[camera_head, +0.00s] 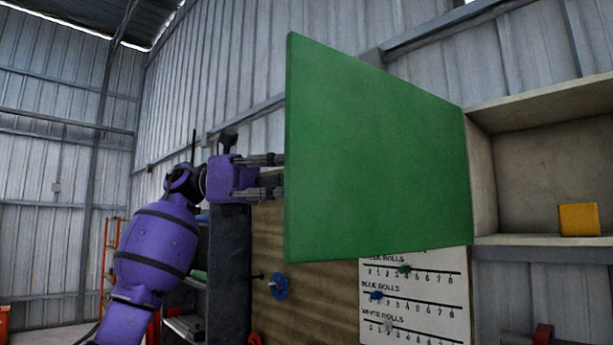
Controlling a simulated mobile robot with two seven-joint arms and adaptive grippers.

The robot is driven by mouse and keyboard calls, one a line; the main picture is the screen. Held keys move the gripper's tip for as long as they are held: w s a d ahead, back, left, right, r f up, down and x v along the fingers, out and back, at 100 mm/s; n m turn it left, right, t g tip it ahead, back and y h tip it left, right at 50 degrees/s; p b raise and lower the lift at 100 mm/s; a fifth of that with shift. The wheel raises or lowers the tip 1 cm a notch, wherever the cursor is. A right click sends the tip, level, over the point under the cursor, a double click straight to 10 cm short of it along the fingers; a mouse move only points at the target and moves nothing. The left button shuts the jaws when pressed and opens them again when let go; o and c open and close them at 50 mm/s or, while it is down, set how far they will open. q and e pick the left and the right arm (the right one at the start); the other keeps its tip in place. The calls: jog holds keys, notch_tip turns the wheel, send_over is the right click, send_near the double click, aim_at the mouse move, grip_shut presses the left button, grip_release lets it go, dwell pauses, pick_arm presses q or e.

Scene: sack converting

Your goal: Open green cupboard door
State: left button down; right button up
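The green cupboard door (375,150) stands swung wide open in the middle of the view, hinged at the left side of the cupboard (520,160). The cupboard's interior shows at the right. My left gripper (277,176) is at the door's free left edge. Its two fingers are spread apart, one above the other, and their tips pass out of sight at the edge. Whether they hold a handle behind the door is hidden. My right gripper is not in view.
A yellow block (578,219) sits on the cupboard's bottom board. Below the door hang a white rolls chart (430,310) and a wooden board with a blue disc (278,286). A dark shelf unit (230,270) stands behind my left arm. Open floor shows at far left.

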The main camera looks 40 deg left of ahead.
pick_arm(q)
jog(key=shift+w+a+f, duration=0.1)
jog(key=shift+a, duration=0.25)
jog(key=c, duration=2.2)
grip_release()
jog(key=shift+o, duration=0.4)
jog(key=v, duration=1.2)
jog(key=shift+a, duration=0.15)
